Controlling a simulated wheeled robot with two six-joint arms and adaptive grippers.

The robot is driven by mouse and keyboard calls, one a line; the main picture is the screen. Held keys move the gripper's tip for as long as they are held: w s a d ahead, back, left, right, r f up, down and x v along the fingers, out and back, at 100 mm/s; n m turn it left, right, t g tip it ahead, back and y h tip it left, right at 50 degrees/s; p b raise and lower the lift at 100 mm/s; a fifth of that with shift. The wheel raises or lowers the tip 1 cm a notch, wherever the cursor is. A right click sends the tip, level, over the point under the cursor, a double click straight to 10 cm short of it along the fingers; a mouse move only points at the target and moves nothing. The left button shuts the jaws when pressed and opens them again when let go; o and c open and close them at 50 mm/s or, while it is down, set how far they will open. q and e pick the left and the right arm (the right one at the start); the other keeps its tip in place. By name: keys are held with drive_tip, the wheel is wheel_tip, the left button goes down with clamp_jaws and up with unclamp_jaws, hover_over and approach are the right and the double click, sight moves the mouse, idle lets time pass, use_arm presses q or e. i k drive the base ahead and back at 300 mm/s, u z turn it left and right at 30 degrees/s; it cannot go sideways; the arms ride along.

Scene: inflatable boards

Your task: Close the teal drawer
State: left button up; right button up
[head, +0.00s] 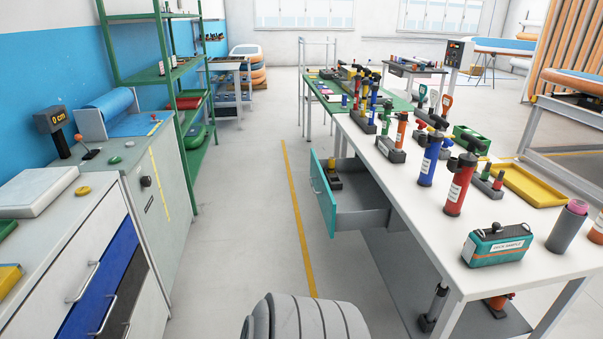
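The teal drawer (322,195) sticks out from the left side of the long white table, open toward the aisle. Its teal front panel carries a handle, and its grey tray stretches back under the tabletop. A small dark item with a yellow part (333,178) stands inside the drawer. Neither of my grippers shows in the head view.
The white table (483,213) holds pumps, a teal case (497,245) and a yellow tray (528,184). Cabinets (112,215) and a green shelf rack (160,80) line the left. The aisle floor (245,210) with a yellow line is clear.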

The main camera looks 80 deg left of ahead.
sight(349, 198)
drive_tip(key=k, duration=0.2)
drive_tip(key=u, duration=3.4)
drive_tip(key=i, duration=2.25)
drive_tip(key=z, duration=1.7)
